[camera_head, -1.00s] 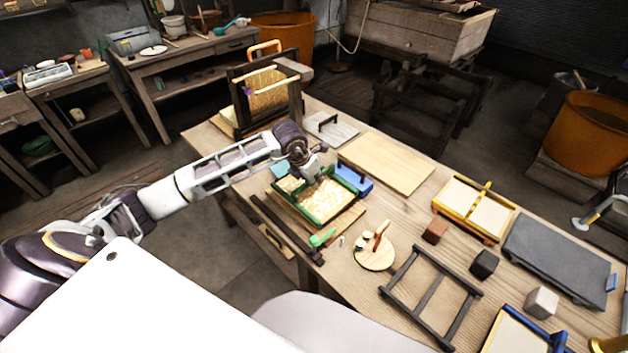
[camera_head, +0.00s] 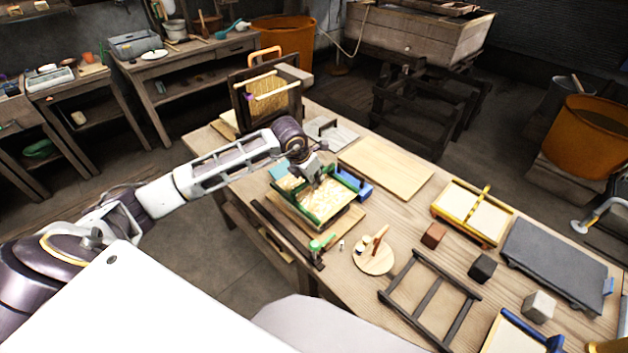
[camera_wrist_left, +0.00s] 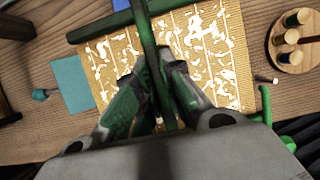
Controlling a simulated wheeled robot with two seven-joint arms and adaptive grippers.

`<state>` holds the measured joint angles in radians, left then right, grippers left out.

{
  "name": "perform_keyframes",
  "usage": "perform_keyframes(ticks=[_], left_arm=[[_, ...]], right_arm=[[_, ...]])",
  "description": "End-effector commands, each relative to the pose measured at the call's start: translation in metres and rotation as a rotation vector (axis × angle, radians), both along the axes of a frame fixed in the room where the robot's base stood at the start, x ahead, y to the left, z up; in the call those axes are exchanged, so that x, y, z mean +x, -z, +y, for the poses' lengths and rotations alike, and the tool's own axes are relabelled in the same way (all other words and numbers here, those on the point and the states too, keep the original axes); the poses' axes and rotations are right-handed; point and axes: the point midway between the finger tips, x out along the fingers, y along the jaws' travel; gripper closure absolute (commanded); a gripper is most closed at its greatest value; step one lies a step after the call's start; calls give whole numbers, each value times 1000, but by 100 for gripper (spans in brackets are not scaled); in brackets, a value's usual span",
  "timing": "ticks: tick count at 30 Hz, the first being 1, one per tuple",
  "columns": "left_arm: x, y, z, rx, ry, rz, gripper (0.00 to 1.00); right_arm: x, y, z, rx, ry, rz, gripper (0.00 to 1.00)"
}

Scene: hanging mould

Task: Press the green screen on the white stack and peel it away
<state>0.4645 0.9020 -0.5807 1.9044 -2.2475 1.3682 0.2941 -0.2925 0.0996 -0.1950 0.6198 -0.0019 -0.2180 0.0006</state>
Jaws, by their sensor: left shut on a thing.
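The green screen (camera_head: 345,209) is a green frame with a tan mesh spotted with white patches, above a wooden board on the table in the head view. My left gripper (camera_head: 314,174) comes down over it from the left. In the left wrist view my left gripper (camera_wrist_left: 165,115) is shut on the green bar that crosses above the mesh (camera_wrist_left: 210,50). White patches lie across the mesh there. I cannot make out the white stack under the screen, nor whether the screen touches what lies below. My right gripper is not in view.
A blue block (camera_head: 364,188) stands close behind the screen. A round board with pegs (camera_head: 376,258) and a green-handled tool (camera_head: 318,245) lie in front. A bare wooden board (camera_head: 388,166) lies behind to the right. A dark frame (camera_head: 428,300) lies further right.

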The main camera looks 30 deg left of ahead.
Motion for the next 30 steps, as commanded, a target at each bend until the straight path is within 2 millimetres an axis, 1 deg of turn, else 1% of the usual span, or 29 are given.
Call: perform_keyframes(ticks=[1, 18, 22, 30], left_arm=[[0, -5, 0, 0, 0, -1, 100], [0, -39, 0, 1, 0, -1, 100], [0, -44, 0, 0, 0, -1, 100], [0, -44, 0, 0, 0, -1, 100]], right_arm=[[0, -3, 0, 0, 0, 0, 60], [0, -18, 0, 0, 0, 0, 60], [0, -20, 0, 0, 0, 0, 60], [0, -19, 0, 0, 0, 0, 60]])
